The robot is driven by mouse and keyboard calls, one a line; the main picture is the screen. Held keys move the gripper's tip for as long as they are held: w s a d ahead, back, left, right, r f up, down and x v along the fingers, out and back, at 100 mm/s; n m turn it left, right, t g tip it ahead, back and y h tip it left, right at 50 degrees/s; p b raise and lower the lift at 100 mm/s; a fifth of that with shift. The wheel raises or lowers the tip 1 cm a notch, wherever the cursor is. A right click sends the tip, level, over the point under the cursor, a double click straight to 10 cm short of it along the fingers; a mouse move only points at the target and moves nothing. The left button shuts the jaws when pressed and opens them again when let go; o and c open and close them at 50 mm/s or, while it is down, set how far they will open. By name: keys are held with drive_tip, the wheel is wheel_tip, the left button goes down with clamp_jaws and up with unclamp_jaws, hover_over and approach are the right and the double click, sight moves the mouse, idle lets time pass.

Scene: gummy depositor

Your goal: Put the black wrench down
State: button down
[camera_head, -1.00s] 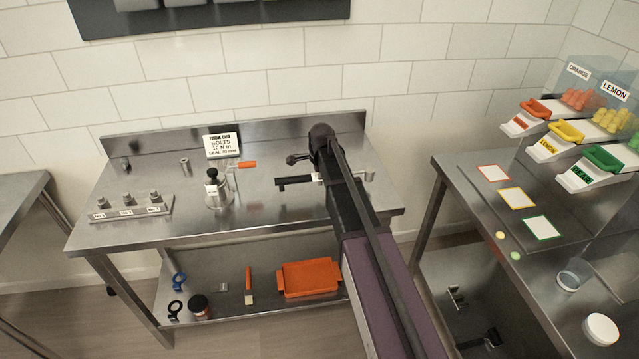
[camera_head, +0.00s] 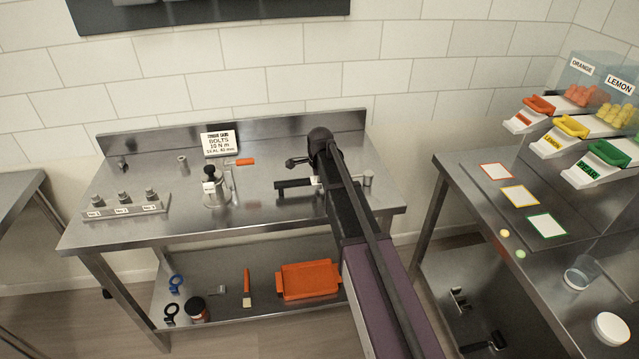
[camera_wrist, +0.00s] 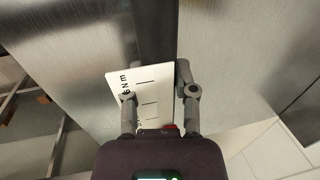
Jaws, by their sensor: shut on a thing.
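The black wrench shows in the head view with its black handle (camera_head: 293,184) pointing left and a metal end (camera_head: 368,179) to the right of my arm. It lies crosswise over the right part of the steel bench (camera_head: 265,212). My arm hides its middle. In the wrist view, my gripper (camera_wrist: 158,94) is shut on the wrench, and a white scale plate (camera_wrist: 147,90) with dark marks shows between its fingers. I cannot tell whether the wrench touches the bench top.
A metal pot-like fixture (camera_head: 216,190), a bolt sign (camera_head: 220,144) and a block with several knobs (camera_head: 124,208) stand left on the bench. An orange tray (camera_head: 308,281) is on the shelf below. A second bench with candy dispensers (camera_head: 600,160) stands right.

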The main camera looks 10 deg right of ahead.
drive_tip(key=shift+f, duration=0.15)
drive_tip(key=shift+c, duration=2)
unclamp_jaws()
drive_tip(key=p+v, duration=1.1)
drive_tip(key=v, duration=0.1)
drive_tip(key=shift+p, duration=0.4)
drive_tip(key=shift+r, duration=0.25)
drive_tip(key=shift+s, duration=0.1)
